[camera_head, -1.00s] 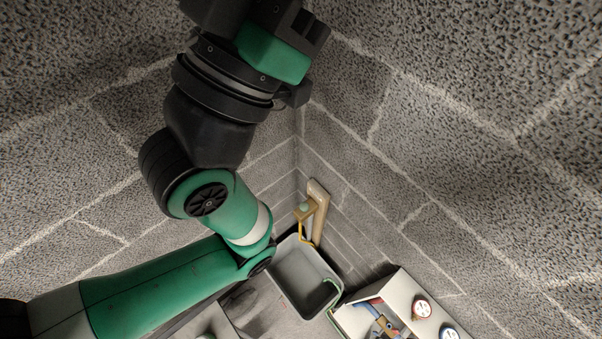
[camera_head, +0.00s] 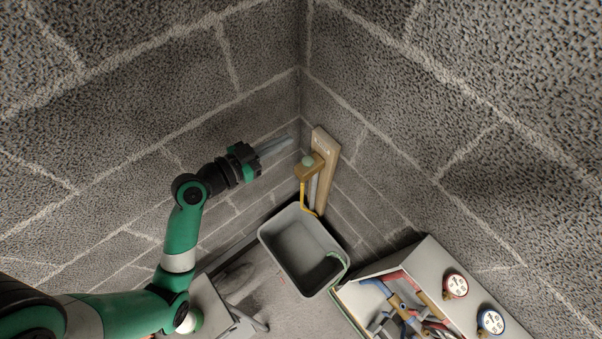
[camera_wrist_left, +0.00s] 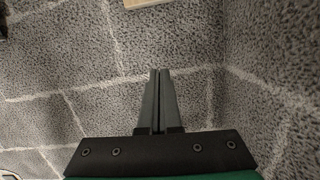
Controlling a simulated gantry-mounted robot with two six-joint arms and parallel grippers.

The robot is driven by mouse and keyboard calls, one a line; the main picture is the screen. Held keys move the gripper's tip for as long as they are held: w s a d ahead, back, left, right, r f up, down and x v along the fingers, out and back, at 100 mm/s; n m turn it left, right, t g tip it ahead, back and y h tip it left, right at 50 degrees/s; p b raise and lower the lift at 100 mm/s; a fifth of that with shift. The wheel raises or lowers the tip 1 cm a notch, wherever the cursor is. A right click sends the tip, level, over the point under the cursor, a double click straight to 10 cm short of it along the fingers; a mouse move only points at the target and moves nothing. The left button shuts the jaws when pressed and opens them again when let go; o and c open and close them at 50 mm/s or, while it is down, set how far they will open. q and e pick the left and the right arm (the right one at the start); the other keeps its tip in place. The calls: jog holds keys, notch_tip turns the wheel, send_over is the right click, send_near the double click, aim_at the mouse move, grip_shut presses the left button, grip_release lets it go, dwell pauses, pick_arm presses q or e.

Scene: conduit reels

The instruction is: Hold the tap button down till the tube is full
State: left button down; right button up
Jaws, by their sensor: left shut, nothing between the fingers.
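A tan wooden backboard (camera_head: 326,172) is fixed to the block wall near the corner. A tan tap block juts from it with a pale green round button (camera_head: 309,161) on top. A yellow bent piece (camera_head: 304,196) hangs below the block beside a pale upright strip, which may be the tube; its fill cannot be seen. My left gripper (camera_head: 288,142) is shut and empty, its fingers pointing at the corner, up and left of the button and apart from it. In the left wrist view its shut fingers (camera_wrist_left: 158,74) show, with a pale board edge (camera_wrist_left: 145,3) at the top.
A grey tub (camera_head: 271,236) stands below the tap, with a green hose over its right rim. At the lower right is an open pale box (camera_head: 420,263) with pipes inside and two round gauges (camera_head: 455,285). Block walls meet close behind the tap.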

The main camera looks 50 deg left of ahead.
pick_arm(q)
jog(key=s+f+b, duration=0.1)
jog(key=s+f, duration=0.2)
jog(key=f, duration=0.5)
jog(key=shift+s+f+n+g, duration=0.15)
jog(key=shift+s+n+g, duration=0.2)
jog(key=shift+n+g, duration=0.05)
pick_arm(e)
notch_tip(320, 180, down, 3)
jog(key=shift+r, duration=0.2)
pick_arm(q)
jog(key=shift+w, duration=0.1)
send_over(308, 161)
jog(key=s, duration=0.3)
jog(key=shift+a+f, duration=0.2)
jog(key=shift+f, duration=0.9)
jog(key=f, duration=0.1)
jog(key=f+b, duration=0.1)
jog(key=f, duration=0.1)
jog(key=shift+w+f+b, duration=0.3)
jog(key=shift+f, duration=0.3)
pick_arm(e)
jog(key=shift+f, duration=0.85)
